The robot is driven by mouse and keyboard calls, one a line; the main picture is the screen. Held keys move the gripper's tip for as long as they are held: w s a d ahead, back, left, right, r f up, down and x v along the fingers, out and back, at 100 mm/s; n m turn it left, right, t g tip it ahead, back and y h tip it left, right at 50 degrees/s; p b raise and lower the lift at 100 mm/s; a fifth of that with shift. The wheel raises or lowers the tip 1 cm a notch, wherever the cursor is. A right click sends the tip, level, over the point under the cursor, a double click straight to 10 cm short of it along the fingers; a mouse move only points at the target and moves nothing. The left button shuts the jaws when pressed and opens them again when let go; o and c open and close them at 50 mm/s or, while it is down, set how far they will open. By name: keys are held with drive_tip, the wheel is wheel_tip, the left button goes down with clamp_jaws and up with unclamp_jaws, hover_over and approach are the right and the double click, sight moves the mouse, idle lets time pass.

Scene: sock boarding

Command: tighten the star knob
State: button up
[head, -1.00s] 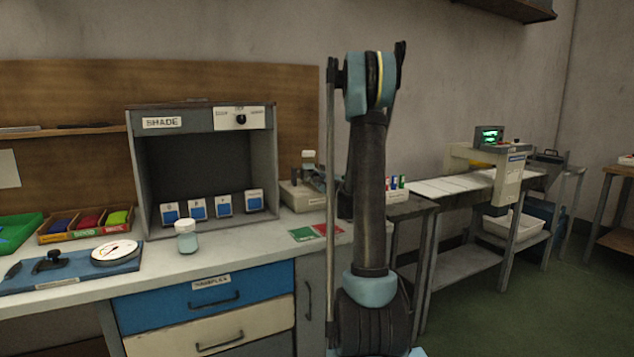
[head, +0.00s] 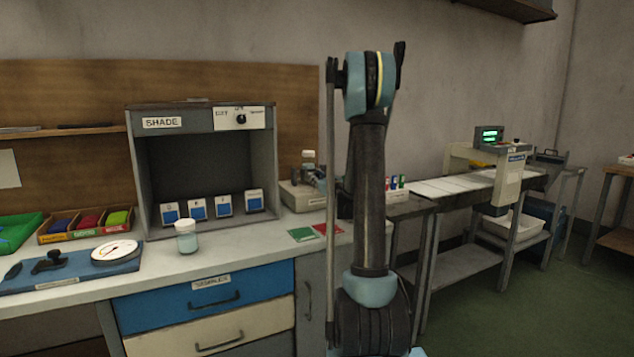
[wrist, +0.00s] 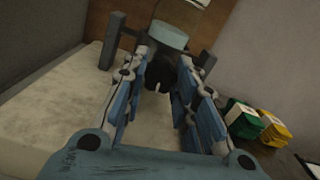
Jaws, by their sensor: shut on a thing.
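My gripper (wrist: 162,64) shows in the wrist view with its two blue-padded fingers closed around a dark knob (wrist: 160,78), which I take to be the star knob. The knob sits at the front of a grey device with a pale teal round top (wrist: 168,34). The fingers hide its sides, so its lobes and how far it is turned cannot be seen. In the head view my arm stands upright in front of the bench, and the gripper and knob are hidden.
A grey upright post (wrist: 112,40) stands left of the device. Green (wrist: 244,122) and yellow (wrist: 274,130) boxes lie right of my gripper. In the head view, a shade cabinet (head: 168,118), a lidded jar (head: 186,240) and a small bench device (head: 303,196) stand on the bench left of my arm.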

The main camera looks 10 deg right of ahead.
drive_tip(key=shift+d, duration=0.1)
idle(0.4)
drive_tip(key=o, duration=1.1)
drive_tip(key=v, duration=1.1)
drive_tip(key=shift+s+d+f, duration=0.1)
drive_tip(key=shift+s, duration=0.25)
